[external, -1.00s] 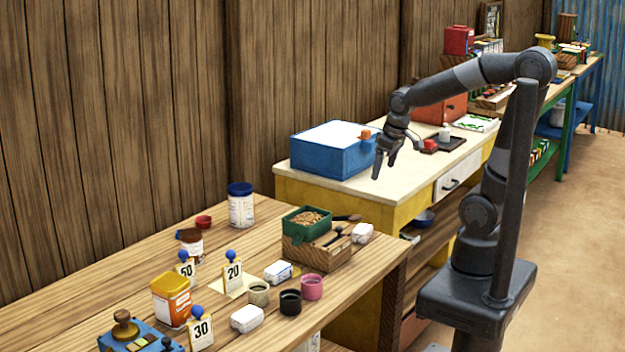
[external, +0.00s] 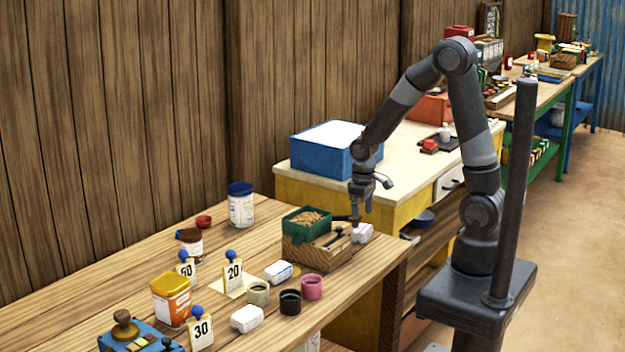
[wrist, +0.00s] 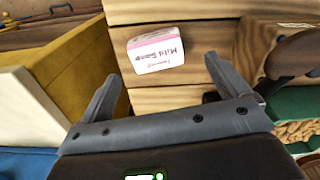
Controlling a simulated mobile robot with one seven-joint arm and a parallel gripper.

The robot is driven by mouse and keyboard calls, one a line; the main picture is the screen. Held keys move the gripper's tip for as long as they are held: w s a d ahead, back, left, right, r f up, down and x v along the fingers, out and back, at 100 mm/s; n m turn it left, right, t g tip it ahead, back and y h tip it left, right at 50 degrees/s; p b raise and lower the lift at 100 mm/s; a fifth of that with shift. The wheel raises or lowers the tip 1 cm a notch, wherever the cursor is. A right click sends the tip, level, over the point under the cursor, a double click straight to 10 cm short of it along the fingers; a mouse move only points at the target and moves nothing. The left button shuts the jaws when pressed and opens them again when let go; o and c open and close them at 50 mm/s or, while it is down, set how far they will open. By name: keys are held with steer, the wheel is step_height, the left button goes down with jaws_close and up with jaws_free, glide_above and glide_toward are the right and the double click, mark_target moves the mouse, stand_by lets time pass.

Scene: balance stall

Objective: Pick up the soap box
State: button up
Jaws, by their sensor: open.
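The soap box (external: 362,233) is a small white and pink box at the right end of the wooden table. In the wrist view the soap box (wrist: 156,50) shows the words "Mild Soap" on its face. My gripper (external: 361,212) is just above the soap box, pointing down, and looks apart from it. In the wrist view my open gripper (wrist: 165,70) has the box ahead of and roughly between its two fingers. Nothing is held.
A wooden block holder (external: 318,258) with a green tray (external: 306,222) stands just left of the soap box. Other white boxes (external: 278,272) (external: 247,318) lie farther left on the table. The yellow counter (external: 300,187) with a blue box (external: 330,152) is behind.

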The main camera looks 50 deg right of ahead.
mark_target(363, 228)
steer(key=shift+d+f, duration=0.15)
steer(key=shift+f, duration=1.4)
steer(key=shift+d+f, duration=0.1)
steer(key=shift+f, duration=1.45)
steer(key=shift+c, duration=0.2)
steer(key=c, duration=1)
steer(key=shift+c, duration=0.2)
steer(key=shift+r, duration=0.2)
